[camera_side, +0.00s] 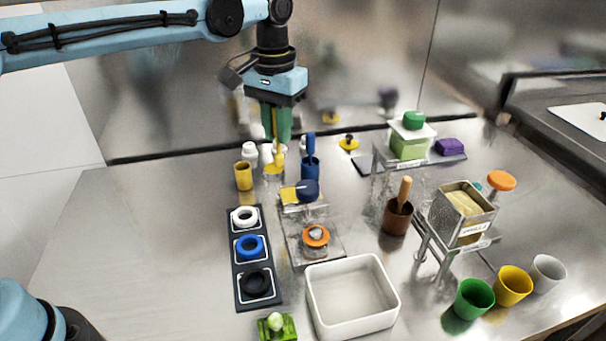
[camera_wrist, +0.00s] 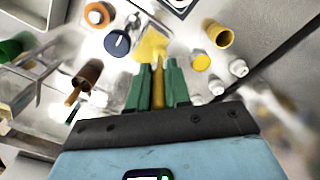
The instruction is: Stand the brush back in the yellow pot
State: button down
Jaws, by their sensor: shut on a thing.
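My gripper (camera_side: 277,138) points down near the back of the steel table, its green fingers shut on a yellow brush (camera_side: 279,157). The brush hangs roughly upright below the fingers. In the wrist view, its yellow handle (camera_wrist: 157,86) shows between the fingers (camera_wrist: 157,88); I cannot clearly separate its lower end from the yellow patch beyond. The yellow pot (camera_side: 243,177) stands upright on the table, left of the brush in the side view. In the wrist view the yellow pot (camera_wrist: 219,38) is at upper right, its open mouth visible and apart from my gripper.
A yellow-lidded jar (camera_wrist: 201,61) and white-capped bottles (camera_wrist: 238,68) stand close by. A blue pot (camera_side: 310,169) holds a blue brush just right of my gripper. A dark tray with rings (camera_side: 237,273) lies in front. The table left of the yellow pot is clear.

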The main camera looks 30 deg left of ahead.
jog(key=w+a, duration=0.3)
jog(key=a, duration=0.9)
jog(key=shift+s+a+f, duration=0.1)
jog(key=shift+a+f, duration=0.05)
jog(key=shift+f, duration=1.25)
jog(key=shift+s+a+f, duration=0.1)
jog(key=shift+f, duration=1.3)
jog(key=shift+f, duration=0.2)
jog(key=shift+f, duration=0.35)
jog(key=shift+f, duration=1)
jog(key=shift+f, duration=0.35)
jog(key=shift+f, duration=1)
